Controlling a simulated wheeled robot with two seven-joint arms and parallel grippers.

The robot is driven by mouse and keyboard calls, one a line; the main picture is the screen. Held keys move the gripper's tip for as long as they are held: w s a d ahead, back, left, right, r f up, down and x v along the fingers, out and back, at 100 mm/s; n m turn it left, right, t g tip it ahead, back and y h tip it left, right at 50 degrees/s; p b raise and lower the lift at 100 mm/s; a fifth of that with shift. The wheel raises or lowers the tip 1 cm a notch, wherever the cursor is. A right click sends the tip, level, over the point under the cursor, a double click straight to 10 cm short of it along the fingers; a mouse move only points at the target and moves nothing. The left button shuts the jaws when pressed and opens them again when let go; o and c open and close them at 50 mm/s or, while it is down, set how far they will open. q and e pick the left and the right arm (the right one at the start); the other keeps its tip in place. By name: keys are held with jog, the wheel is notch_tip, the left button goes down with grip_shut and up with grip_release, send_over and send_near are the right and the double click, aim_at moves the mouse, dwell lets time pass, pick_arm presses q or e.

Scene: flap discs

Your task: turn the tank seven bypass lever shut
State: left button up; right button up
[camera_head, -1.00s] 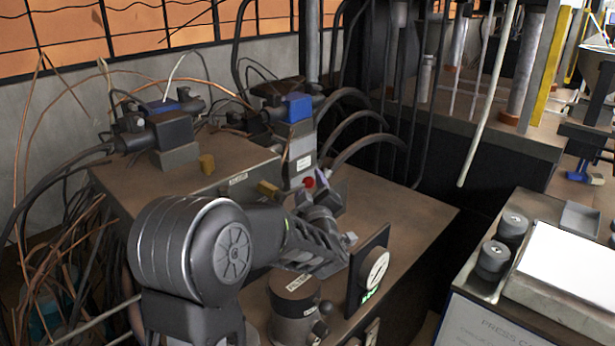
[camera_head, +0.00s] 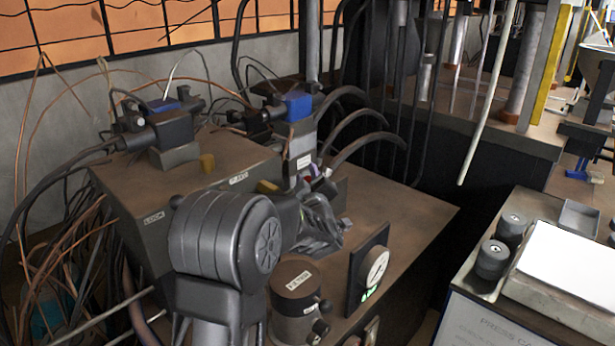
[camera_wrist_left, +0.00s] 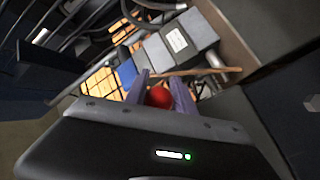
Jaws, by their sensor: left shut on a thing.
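The lever's red knob (camera_wrist_left: 158,97) sits between the two purple fingers of my left gripper (camera_wrist_left: 160,93) in the left wrist view. The gripper is shut on it. In the head view my left gripper (camera_head: 319,180) is at the front of a grey valve block (camera_head: 302,146) with a blue top, and its dark body mostly hides the knob and lever. The block also shows in the left wrist view (camera_wrist_left: 190,38), with a label too small to read. I cannot tell the lever's exact angle. My right gripper is not in view.
A labelled dark cylinder (camera_head: 296,300) and an upright gauge (camera_head: 376,268) stand close to my left arm. A second valve (camera_head: 175,135) with cables is on the brown tank top at left. Black hoses arch behind the block. A press console (camera_head: 565,265) stands at right.

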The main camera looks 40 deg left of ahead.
pick_arm(q)
grip_shut()
jog(key=shift+r, duration=0.1)
dwell(0.8)
